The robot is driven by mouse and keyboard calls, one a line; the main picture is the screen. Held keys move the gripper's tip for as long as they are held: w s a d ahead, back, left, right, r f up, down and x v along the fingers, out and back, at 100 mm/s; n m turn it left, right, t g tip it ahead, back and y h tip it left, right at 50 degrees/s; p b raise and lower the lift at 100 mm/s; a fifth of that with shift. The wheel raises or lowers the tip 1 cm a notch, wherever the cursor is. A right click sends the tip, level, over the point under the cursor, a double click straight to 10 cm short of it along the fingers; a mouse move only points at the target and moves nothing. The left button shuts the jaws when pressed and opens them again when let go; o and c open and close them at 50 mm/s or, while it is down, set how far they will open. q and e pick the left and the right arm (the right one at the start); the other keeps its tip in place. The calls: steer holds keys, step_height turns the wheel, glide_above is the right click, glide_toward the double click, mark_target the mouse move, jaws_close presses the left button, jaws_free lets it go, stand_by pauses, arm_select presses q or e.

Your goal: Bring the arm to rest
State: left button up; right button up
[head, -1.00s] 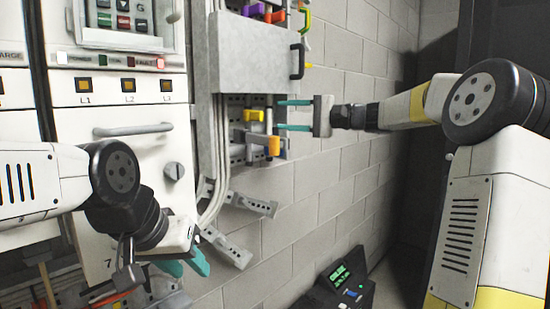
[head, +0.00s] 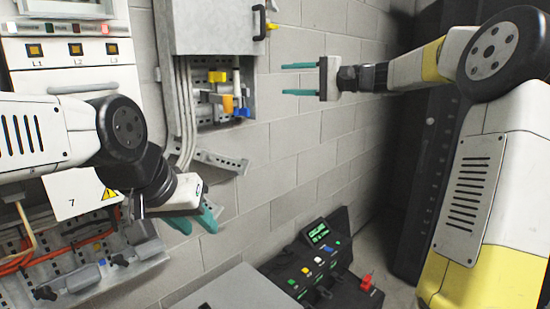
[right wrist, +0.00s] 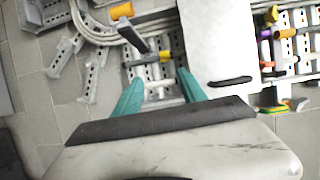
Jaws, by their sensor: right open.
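My right gripper (head: 284,79) reaches in from the right in the head view. Its two teal fingers are apart, point left, and hold nothing. A strip of wall shows between them and the grey wall box (head: 212,25). In the right wrist view the right gripper (right wrist: 159,90) has its open fingers towards the perforated rails, with nothing between them. My left gripper (head: 195,221) hangs low at the left in the head view, in front of the cabinet and wall. Its teal fingers are apart and appear empty.
A white drive cabinet (head: 70,80) with an open lower section of cables stands at the left. Rails with yellow, orange and blue parts (head: 227,102) sit under the wall box. A black control console (head: 315,262) stands low in front. A dark cabinet (head: 425,170) stands at the right.

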steer(key=s+a+f+n+g+h, duration=0.1)
steer(key=s+a+f+h, duration=0.15)
steer(key=s+f, duration=0.3)
steer(key=s+a+f+n+g+h, duration=0.1)
steer(key=s+a+f+h, duration=0.1)
steer(key=s+f+h, duration=0.4)
arm_select(q)
steer(key=shift+a, duration=0.25)
arm_select(e)
steer(key=s+d+f+n+h, duration=0.1)
steer(key=s+d+f+h, duration=0.1)
steer(key=s+d+f, duration=0.2)
steer(key=s+d+f+n+t+h, duration=0.1)
steer(key=s+d+f, duration=0.2)
steer(key=s, duration=0.7)
steer(key=s+d+f+n+h, duration=0.1)
steer(key=s+d+f+h, duration=0.1)
steer(key=s+d+f, duration=0.2)
steer(key=s+d, duration=0.2)
steer(key=s, duration=0.1)
steer(key=shift+d+f+t+h, duration=0.25)
steer(key=shift+f+t+h, duration=0.05)
steer(key=shift+h, duration=0.05)
